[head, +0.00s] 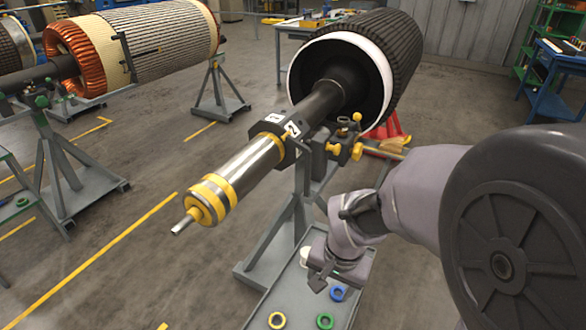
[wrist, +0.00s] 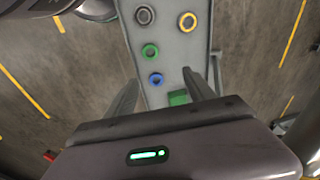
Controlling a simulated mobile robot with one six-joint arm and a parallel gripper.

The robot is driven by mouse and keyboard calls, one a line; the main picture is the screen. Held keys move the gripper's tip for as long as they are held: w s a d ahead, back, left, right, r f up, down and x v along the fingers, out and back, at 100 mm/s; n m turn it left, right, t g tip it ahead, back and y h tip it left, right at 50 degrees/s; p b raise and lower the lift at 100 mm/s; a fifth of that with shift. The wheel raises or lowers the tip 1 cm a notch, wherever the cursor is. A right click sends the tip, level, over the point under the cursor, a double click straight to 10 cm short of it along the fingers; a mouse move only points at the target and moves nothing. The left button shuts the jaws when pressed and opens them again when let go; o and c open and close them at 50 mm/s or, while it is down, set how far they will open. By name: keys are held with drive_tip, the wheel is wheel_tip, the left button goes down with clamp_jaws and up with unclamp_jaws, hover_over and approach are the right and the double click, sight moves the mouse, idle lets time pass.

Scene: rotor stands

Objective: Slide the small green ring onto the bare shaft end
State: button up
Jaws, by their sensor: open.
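The bare shaft end (head: 182,227) is a thin silver stub beyond yellow bands, pointing to the lower left in the head view. The small green ring (head: 325,321) lies flat on the grey tray (head: 299,296); it also shows in the wrist view (wrist: 150,51). My gripper (head: 322,283) is above the tray, below and to the right of the shaft end. In the wrist view my gripper (wrist: 162,76) is open and empty, its fingers spread, with the green ring beyond the fingertips.
A blue ring (wrist: 156,80) and a yellow ring (wrist: 187,21) lie near the green one, with a dark ring (wrist: 144,16) farther off. The rotor (head: 395,60) and its stand (head: 290,235) are close to my arm.

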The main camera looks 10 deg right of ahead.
drive_tip(key=g+p, duration=0.2)
drive_tip(key=p, duration=0.1)
hover_over(325, 323)
wheel_tip(325, 323, down, 8)
drive_tip(key=shift+m, duration=0.3)
wheel_tip(325, 323, down, 11)
drive_tip(key=b, duration=0.9)
drive_tip(key=shift+r, duration=0.35)
